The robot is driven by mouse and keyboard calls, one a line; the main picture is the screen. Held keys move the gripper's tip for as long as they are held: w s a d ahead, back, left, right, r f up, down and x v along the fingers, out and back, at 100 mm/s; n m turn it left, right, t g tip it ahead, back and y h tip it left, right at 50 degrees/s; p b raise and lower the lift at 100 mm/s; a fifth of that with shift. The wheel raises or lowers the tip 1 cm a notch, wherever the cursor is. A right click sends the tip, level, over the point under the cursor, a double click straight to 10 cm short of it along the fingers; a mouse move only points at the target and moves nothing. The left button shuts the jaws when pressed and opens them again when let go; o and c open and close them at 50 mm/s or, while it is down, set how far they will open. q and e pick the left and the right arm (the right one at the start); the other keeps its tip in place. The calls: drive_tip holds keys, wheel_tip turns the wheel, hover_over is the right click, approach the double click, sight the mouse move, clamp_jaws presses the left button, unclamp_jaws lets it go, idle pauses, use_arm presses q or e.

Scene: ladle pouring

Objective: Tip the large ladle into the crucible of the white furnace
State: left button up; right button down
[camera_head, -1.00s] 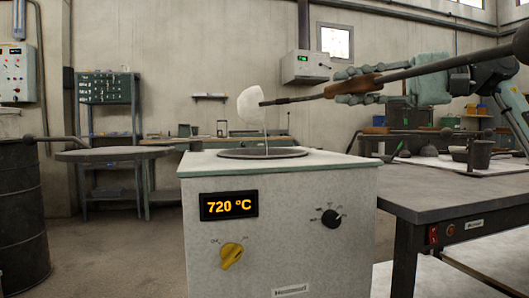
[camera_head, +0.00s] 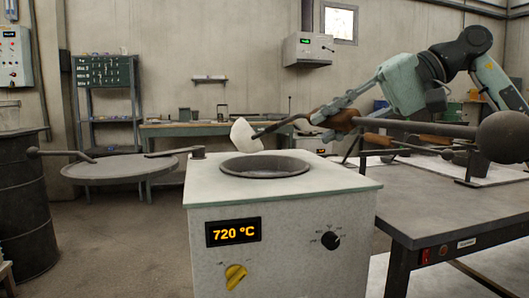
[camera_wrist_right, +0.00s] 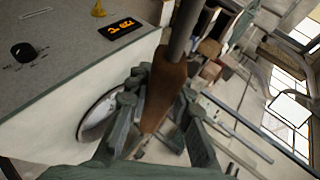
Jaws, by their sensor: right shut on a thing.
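The large ladle has a pale bowl (camera_head: 244,137) and a long dark handle with a brown grip (camera_head: 335,118). My right gripper (camera_head: 318,117) is shut on the brown grip, which also shows between its fingers in the right wrist view (camera_wrist_right: 165,88). The bowl is tilted, above the left back edge of the crucible (camera_head: 265,167); contact cannot be told. The crucible is a round dark opening in the top of the white furnace (camera_head: 285,235), whose display reads 720 °C. My left gripper is not in view.
A grey workbench (camera_head: 440,215) stands right of the furnace, with other long-handled tools (camera_head: 410,140) on it. A long bench (camera_head: 215,129) runs along the back wall.

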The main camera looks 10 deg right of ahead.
drive_tip(key=a+r+n+h+p, duration=0.2)
drive_tip(key=a+r+h+p, duration=0.3)
drive_tip(key=h+p, duration=0.5)
drive_tip(key=shift+s+r+n+h+p, duration=0.35)
drive_tip(key=shift+r+p, duration=0.2)
drive_tip(key=shift+p, duration=0.15)
idle(0.3)
